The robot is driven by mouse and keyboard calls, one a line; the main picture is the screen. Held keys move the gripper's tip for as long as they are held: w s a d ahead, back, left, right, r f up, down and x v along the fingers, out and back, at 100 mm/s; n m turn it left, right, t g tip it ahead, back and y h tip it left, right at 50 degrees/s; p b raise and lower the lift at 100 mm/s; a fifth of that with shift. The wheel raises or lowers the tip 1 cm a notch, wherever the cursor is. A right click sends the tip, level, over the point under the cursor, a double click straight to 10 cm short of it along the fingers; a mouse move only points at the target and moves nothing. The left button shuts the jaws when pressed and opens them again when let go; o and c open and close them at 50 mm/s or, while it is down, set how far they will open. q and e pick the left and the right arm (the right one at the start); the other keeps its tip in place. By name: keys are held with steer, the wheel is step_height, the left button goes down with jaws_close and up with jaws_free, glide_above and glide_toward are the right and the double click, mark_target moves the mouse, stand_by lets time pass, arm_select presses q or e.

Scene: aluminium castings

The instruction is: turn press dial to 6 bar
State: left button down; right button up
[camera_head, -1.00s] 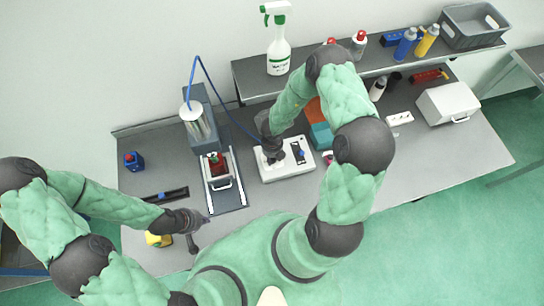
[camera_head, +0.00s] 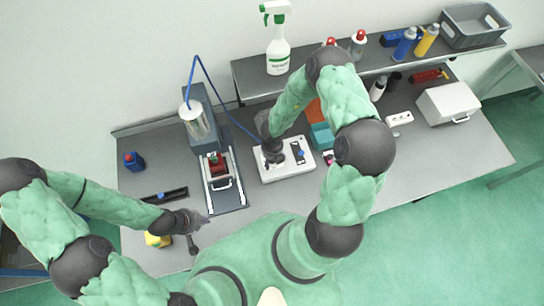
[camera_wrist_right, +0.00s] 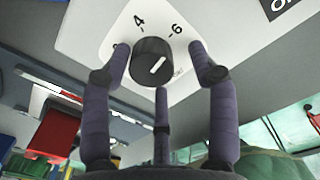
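The press dial is a dark round knob (camera_wrist_right: 152,62) with a white pointer line, on a white panel with the printed numbers 4 and 6. The line slants up and right, roughly towards the 6; exact alignment is unclear. In the head view the dial is mostly hidden by my right gripper (camera_head: 273,156) over the white control box (camera_head: 287,172). In the right wrist view my right gripper (camera_wrist_right: 160,72) is open, with its fingers spread around the knob and a gap on the right side. My left gripper (camera_head: 203,231) appears open and empty near the table's front edge.
The press (camera_head: 203,127) with its sliding tray (camera_head: 227,197) stands left of the box. A blue bottle (camera_head: 134,161), black bar (camera_head: 165,195) and yellow object (camera_head: 158,240) lie further left.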

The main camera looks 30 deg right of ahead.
steer(key=shift+w, duration=0.15)
steer(key=shift+w+r, duration=0.1)
steer(key=shift+r, duration=0.1)
steer(key=shift+d+r, duration=0.1)
steer(key=shift+r, duration=0.2)
step_height(320, 180, up, 11)
stand_by(0.4)
steer(key=f+n, duration=1.1)
steer(key=n, duration=0.2)
steer(key=shift+w+d+f+n, duration=0.1)
steer(key=shift+w+f+n, duration=0.1)
steer(key=shift+f+n, duration=0.15)
